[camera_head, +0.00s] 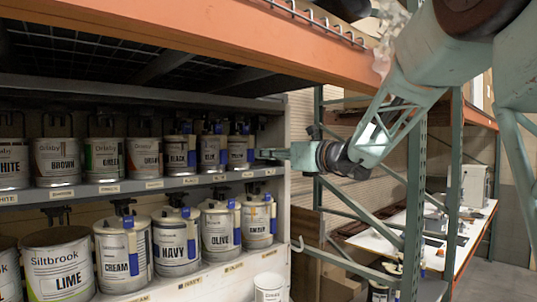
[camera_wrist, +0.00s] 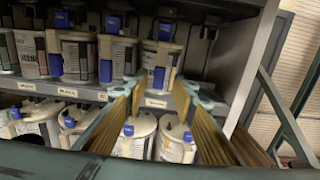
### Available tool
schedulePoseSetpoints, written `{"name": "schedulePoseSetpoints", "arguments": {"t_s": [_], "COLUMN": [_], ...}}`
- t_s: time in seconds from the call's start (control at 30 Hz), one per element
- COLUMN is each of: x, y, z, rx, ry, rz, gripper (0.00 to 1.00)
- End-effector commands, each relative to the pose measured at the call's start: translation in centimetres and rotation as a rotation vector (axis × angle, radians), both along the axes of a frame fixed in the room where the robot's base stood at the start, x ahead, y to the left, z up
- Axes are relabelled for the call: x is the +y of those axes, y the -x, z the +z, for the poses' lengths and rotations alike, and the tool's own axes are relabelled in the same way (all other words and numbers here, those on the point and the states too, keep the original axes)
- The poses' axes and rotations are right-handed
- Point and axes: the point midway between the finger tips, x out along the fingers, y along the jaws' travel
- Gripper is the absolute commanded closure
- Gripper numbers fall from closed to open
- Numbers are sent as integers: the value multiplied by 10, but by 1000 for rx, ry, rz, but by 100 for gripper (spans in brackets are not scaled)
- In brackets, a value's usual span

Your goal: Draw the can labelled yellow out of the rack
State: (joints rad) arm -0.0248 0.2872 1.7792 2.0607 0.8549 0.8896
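I cannot read the word yellow on any can. My gripper (camera_head: 262,154) is just right of that can in the head view, at shelf height. In the wrist view my gripper (camera_wrist: 155,88) has its two yellow-padded fingers spread wide, with nothing between the tips. The fingers seem short of the can; the exact gap is unclear.
The upper shelf also holds the black can (camera_head: 180,154) and several others. Below are the lime (camera_head: 60,270), cream (camera_head: 123,255), navy (camera_head: 177,244) and olive (camera_head: 220,229) cans. The rack's side panel (camera_wrist: 246,65) stands right of my gripper. A green upright (camera_head: 414,200) is further right.

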Motion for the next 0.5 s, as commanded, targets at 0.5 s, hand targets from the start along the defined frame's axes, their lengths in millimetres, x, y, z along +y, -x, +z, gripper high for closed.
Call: {"name": "schedulePoseSetpoints", "arguments": {"t_s": [0.5], "x": [21], "y": [-21], "z": [1], "rx": [1], "ry": [1], "rz": [1], "gripper": [75]}}
